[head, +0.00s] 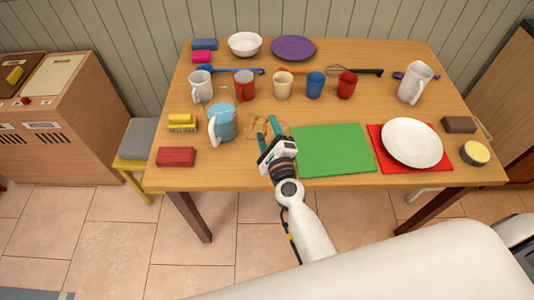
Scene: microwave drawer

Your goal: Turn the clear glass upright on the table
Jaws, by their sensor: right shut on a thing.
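The clear glass (255,128) shows only as a faint outline on the wooden table, between the blue pitcher and the green mat. It seems to lie on its side, but its exact tilt is hard to tell. My right gripper (268,131) reaches in from the front edge, with its teal fingers shut on the glass. The fingers and wrist hide part of the glass. I cannot tell whether the glass touches the table (225,175). My left gripper is not in view.
The blue pitcher (222,123) stands close to the left of the glass. The green mat (333,150) lies to the right, then a white plate (411,142) on a red mat. Bare table lies in front.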

